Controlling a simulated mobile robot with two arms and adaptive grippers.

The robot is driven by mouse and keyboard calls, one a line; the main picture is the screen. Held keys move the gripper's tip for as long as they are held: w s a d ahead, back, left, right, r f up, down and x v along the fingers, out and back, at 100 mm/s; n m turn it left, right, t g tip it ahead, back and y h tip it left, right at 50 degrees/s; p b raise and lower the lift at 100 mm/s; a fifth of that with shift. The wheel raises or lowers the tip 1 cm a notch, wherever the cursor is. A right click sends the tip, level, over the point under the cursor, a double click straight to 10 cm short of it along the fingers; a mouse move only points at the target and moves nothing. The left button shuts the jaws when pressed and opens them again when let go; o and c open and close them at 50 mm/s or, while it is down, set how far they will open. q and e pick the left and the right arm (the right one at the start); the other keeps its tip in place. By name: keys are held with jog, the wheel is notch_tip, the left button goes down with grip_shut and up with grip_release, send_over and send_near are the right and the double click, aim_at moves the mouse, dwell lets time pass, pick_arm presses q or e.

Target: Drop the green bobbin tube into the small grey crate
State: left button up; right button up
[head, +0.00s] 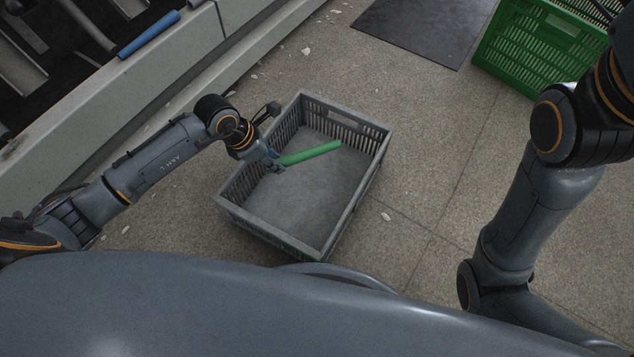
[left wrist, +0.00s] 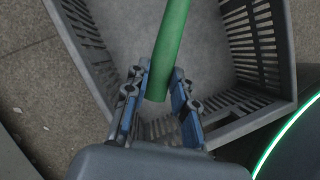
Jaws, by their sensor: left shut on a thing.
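The green bobbin tube (head: 310,153) is a plain green cylinder, held near one end by my left gripper (head: 272,158). In the left wrist view the tube (left wrist: 170,45) runs up from between the blue-padded fingers of the left gripper (left wrist: 160,92), which are shut on it. The small grey crate (head: 367,180) stands on the floor with slotted walls and an empty bare bottom. The tube and fingers appear over the crate's opening, and the crate also shows behind them in the left wrist view (left wrist: 265,110). The fingers of my right gripper are not in view.
A green crate (head: 535,45) stands at the upper right, beside a dark mat (head: 425,28). A machine with a pale ledge (head: 110,95) runs along the upper left, with a blue tube (head: 149,35) on it. Small scraps lie on the floor. Floor right of the grey crate is mostly clear.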

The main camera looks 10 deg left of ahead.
pick_arm(q)
jog(key=o, duration=1.1)
jog(key=v, duration=1.2)
jog(key=shift+d, duration=0.1)
